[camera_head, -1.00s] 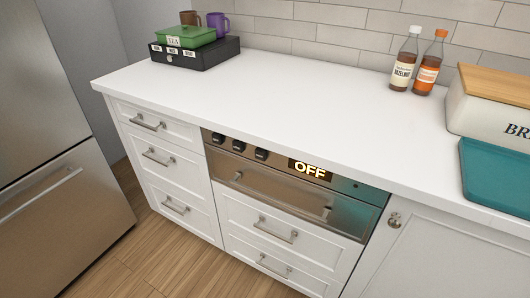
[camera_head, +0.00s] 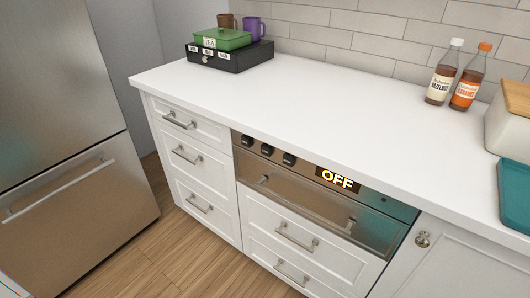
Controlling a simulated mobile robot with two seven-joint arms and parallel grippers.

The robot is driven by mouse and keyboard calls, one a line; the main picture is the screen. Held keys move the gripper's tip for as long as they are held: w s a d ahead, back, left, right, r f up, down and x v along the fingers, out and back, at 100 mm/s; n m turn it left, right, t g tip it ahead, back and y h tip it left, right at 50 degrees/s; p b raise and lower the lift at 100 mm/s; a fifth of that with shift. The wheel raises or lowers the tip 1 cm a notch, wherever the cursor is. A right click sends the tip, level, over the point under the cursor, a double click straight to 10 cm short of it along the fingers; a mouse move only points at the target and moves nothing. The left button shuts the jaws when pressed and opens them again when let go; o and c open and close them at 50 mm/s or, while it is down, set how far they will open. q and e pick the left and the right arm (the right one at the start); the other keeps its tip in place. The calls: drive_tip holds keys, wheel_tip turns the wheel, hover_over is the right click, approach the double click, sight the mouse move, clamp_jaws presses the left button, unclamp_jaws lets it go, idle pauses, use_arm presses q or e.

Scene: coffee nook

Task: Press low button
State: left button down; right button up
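A built-in stainless appliance (camera_head: 300,200) sits under the white counter. A small dark spot (camera_head: 384,199) shows on the strip right of the display. I cannot make out any button labelled low. A long handle runs across the appliance's front. Neither of my grippers is in view.
The white counter (camera_head: 310,110) is clear in the middle. A black box (camera_head: 230,60) with a green tea tin (camera_head: 222,39) and mugs stands at the back left. Syrup bottles (camera_head: 441,80), a bread bin (camera_head: 508,125) and a teal board (camera_head: 515,195) are at the right. A steel fridge (camera_head: 65,120) stands left, with wooden floor (camera_head: 165,240) in front.

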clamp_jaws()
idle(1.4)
